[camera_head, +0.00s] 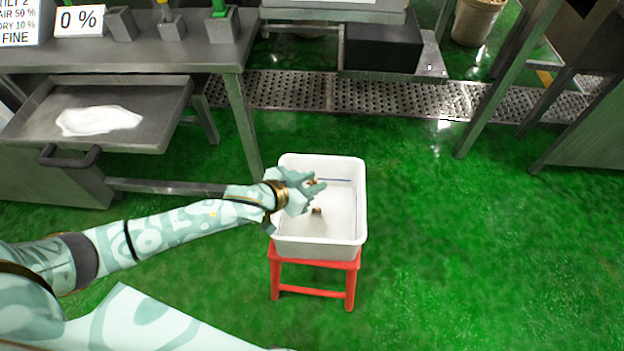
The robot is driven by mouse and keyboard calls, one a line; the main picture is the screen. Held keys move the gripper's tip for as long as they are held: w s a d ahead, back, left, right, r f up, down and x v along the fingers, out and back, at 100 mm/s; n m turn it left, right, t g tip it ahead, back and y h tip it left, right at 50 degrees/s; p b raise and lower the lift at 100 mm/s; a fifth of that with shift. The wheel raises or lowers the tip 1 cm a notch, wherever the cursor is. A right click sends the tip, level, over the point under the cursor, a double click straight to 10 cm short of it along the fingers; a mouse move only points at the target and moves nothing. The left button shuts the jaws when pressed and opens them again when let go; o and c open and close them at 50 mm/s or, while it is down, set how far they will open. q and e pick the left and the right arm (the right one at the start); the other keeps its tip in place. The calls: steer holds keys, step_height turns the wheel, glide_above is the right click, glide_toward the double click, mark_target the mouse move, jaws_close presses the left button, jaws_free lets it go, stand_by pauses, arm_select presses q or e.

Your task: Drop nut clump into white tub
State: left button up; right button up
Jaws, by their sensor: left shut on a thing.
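The white tub (345,225) stands on a red stool (315,266) near the middle of the camera_head view. My left gripper (315,185) reaches in from the left and is over the tub's left half, shut on a small brown nut clump (313,181). The clump is mostly hidden by the fingers. Another small brown piece (316,211) shows against the tub's inside, below the gripper. My right gripper does not show.
A metal bench (215,52) with a pulled-out tray (160,95) holding white powder stands at the left. A perforated metal drain (390,97) crosses behind the tub. The green floor (480,240) right of the stool is clear.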

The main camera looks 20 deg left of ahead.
arm_select(q)
steer(key=o, duration=1)
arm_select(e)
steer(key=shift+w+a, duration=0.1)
arm_select(q)
steer(key=p+v, duration=0.7)
steer(key=v, duration=0.9)
steer(key=shift+s, duration=0.15)
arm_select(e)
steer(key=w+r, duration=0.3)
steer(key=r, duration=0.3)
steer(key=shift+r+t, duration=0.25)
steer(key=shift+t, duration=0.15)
